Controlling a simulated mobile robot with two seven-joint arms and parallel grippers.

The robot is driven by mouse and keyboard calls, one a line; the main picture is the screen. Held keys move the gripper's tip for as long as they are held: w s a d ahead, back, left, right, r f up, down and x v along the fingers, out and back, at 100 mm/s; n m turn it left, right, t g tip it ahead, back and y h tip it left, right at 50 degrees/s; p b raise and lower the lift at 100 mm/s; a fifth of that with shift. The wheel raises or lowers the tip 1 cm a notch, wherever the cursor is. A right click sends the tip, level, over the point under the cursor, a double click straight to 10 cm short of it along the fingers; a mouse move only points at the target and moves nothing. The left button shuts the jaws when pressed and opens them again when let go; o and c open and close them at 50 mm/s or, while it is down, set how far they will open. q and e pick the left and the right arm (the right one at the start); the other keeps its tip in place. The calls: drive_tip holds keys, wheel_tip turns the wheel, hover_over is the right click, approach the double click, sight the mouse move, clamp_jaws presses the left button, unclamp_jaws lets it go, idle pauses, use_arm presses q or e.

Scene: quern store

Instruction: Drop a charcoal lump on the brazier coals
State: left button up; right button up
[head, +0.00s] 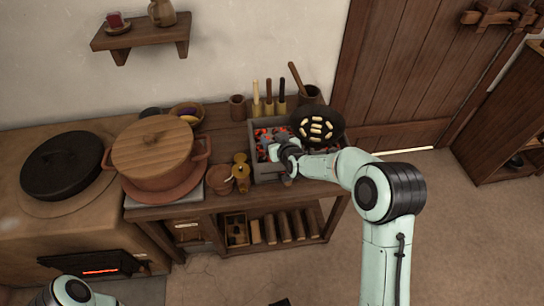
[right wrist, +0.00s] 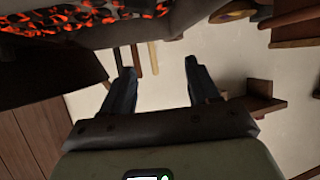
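The brazier (head: 266,178) is a grey box on the wooden counter, with glowing orange coals (head: 262,134) inside. The coals also show along the top of the right wrist view (right wrist: 60,24). My right gripper (head: 271,150) is at the brazier, over its coals in the head view. In the right wrist view its two dark fingers (right wrist: 163,85) are spread, with nothing held between them. I cannot make out a separate charcoal lump; one on the coals would be hard to tell apart. My left gripper is not in view; only part of my left arm shows at the bottom left.
A small orange-brown pot (head: 220,180) and a brass-coloured vessel (head: 241,172) stand left of the brazier. A large lidded pot (head: 155,160) is further left. Upright utensils (head: 268,98) stand behind.

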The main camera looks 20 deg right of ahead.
drive_tip(key=v, duration=1.3)
drive_tip(key=shift+s, duration=0.2)
drive_tip(key=s+a+f+m+g+y+p, duration=0.1)
drive_tip(key=s+a+f+g+p, duration=0.15)
drive_tip(key=s+f, duration=0.45)
drive_tip(key=s+a+f+g+p, duration=0.2)
drive_tip(key=s+f+g+p, duration=0.15)
drive_tip(key=f, duration=0.85)
drive_tip(key=s+a+f+m+g+y+p, duration=0.1)
drive_tip(key=s+a+f+g, duration=0.1)
drive_tip(key=s, duration=0.5)
drive_tip(key=s+a+f+m+g+p, duration=0.1)
drive_tip(key=s+a+f+g, duration=0.2)
drive_tip(key=s, duration=0.4)
drive_tip(key=s+a+f+m+g+y+p, duration=0.1)
drive_tip(key=s+a+f+g, duration=0.1)
drive_tip(key=s, duration=0.5)
drive_tip(key=shift+s+a+f+g+y+p, duration=0.3)
drive_tip(key=shift+a+f+g, duration=0.15)
drive_tip(key=shift+a, duration=0.2)
